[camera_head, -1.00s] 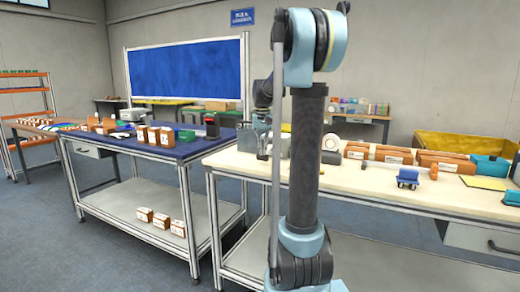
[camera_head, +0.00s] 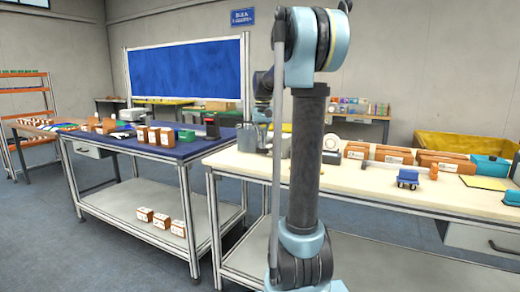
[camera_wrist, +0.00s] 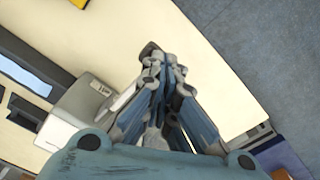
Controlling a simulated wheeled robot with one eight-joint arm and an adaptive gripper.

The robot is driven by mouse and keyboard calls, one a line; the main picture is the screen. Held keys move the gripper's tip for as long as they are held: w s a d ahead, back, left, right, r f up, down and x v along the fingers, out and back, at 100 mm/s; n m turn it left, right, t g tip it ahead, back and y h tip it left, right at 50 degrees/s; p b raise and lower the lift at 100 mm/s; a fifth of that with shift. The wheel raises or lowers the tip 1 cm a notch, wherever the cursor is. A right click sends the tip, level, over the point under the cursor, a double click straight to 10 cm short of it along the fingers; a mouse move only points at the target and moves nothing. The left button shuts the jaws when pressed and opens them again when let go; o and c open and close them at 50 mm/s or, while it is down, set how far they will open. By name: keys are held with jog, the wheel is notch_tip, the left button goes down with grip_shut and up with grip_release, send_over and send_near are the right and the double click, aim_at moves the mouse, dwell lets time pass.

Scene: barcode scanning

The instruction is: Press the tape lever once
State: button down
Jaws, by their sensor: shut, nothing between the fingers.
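My gripper (camera_wrist: 160,60) shows in the wrist view with its fingers together and empty, above the cream tabletop (camera_wrist: 215,45). A pale grey boxy device (camera_wrist: 80,103) with a small label on its top is left of the fingers, apart from them in the picture. I cannot tell for sure whether it is the tape machine, and I cannot make out a lever. In the head view my arm's column covers part of the cream table, and my fingers are too small and hidden to make out. A grey unit (camera_head: 247,138) stands at that table's left end.
Brown boxes (camera_head: 442,161), a white roll (camera_head: 331,143) and a small blue cart (camera_head: 407,178) are on the cream table (camera_head: 350,180). A blue-topped table (camera_head: 175,152) with boxes and a scanner-like device stands left. Floor shows between and before the tables.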

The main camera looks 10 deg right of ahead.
notch_tip(320, 180, up, 10)
jog(key=shift+f, duration=0.2)
dwell(0.5)
dwell(0.5)
jog(key=s+f+n+t, duration=0.1)
jog(key=s+f+t, duration=0.1)
jog(key=s+f, duration=2.8)
jog(key=s, duration=0.4)
jog(key=shift+s+f, duration=0.35)
jog(key=shift+s, duration=0.05)
